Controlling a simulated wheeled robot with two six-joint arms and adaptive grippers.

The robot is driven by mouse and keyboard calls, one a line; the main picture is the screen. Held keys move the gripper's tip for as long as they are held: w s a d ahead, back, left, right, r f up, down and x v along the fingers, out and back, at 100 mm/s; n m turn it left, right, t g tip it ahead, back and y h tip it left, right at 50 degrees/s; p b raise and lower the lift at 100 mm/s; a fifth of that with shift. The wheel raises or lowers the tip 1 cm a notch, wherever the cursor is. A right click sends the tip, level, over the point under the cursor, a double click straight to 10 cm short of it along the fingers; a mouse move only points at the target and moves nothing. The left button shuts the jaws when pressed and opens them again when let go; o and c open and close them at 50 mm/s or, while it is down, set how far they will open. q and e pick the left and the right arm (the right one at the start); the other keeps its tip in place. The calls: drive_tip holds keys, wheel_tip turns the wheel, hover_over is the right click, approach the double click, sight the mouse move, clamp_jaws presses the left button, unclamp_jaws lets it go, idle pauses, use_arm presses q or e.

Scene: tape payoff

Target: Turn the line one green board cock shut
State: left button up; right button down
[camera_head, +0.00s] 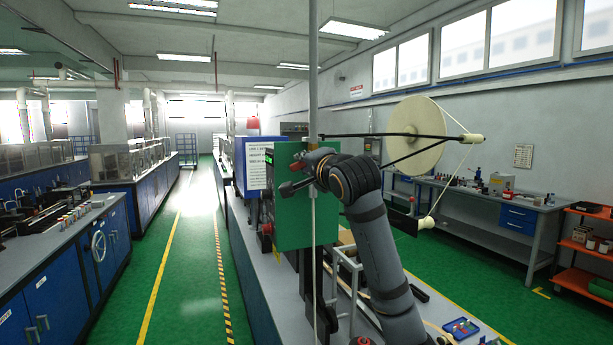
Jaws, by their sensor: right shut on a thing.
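The green board (291,229) stands upright near the middle of the view, beside a blue panel. My right gripper (300,174) is at the upper part of the board, with my arm reaching up to it from the lower right. It is shut on a small part at the board's face, which looks like the cock; a bit of red (296,166) shows there. The gripper and wrist cover most of this part, so I cannot tell how its handle is turned. My left gripper is not in view.
A blue panel with a white notice (258,169) stands left of the board. A large pale reel (415,132) on a black frame is to the right. A thin upright pole (313,80) passes close to the gripper. The green aisle (190,270) on the left is clear.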

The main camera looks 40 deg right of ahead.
drive_tip(key=shift+a+r+m+b, duration=0.1)
drive_tip(key=shift+r+m+b, duration=0.25)
drive_tip(key=shift+m, duration=0.35)
drive_tip(key=shift+r+m+b, duration=0.2)
drive_tip(key=shift+m+b, duration=0.2)
drive_tip(key=shift+m, duration=0.3)
drive_tip(key=shift+a+r+m+b, duration=0.1)
drive_tip(key=shift+r+m+b, duration=0.25)
drive_tip(key=shift+m, duration=0.35)
drive_tip(key=c, duration=1.3)
unclamp_jaws()
drive_tip(key=shift+d, duration=0.1)
drive_tip(key=shift+s, duration=0.25)
drive_tip(key=v, duration=1.1)
drive_tip(key=shift+s+a, duration=0.25)
